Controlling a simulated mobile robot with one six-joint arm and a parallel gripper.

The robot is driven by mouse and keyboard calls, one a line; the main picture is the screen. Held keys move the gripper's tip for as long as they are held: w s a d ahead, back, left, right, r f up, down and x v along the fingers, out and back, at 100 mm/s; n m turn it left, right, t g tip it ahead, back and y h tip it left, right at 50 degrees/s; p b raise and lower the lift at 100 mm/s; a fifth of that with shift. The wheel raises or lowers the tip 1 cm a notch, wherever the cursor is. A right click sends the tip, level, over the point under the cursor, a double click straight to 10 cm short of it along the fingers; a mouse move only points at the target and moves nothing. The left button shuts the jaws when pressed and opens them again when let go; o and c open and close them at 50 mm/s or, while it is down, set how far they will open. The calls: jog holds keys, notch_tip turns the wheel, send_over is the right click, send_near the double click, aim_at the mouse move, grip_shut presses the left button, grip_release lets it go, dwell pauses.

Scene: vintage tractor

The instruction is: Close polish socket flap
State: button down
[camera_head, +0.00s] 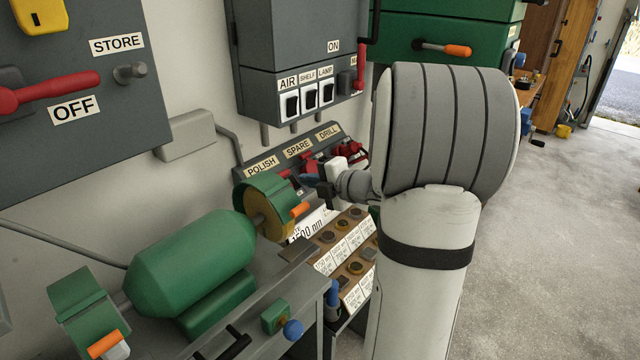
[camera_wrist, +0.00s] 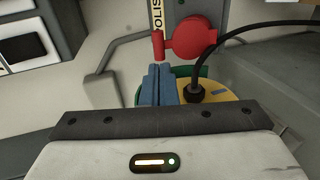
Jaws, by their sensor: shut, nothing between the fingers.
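The panel label POLISH (camera_head: 262,167) marks the left end of the socket strip on the wall, partly behind the green grinder guard. A red part (camera_head: 284,174) shows just below the label; its flap position is hard to tell there. In the wrist view a round red flap (camera_wrist: 196,38) with a red hinge barrel at its left stands just beyond the fingertips. My gripper (camera_head: 309,180) is in front of the strip. Its blue fingers (camera_wrist: 165,70) are shut together and empty, below the hinge barrel. Whether they touch the flap cannot be told.
The green bench grinder (camera_head: 190,262) stands close at left. Labels SPARE (camera_head: 298,149) and DRILL (camera_head: 326,133) are further along the strip. A black cable (camera_wrist: 250,32) ends in a black plug beside my fingers. A sample rack (camera_head: 345,245) lies below; open floor is at right.

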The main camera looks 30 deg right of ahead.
aim_at(284, 176)
jog(key=x, duration=0.6)
jog(key=shift+s, duration=0.1)
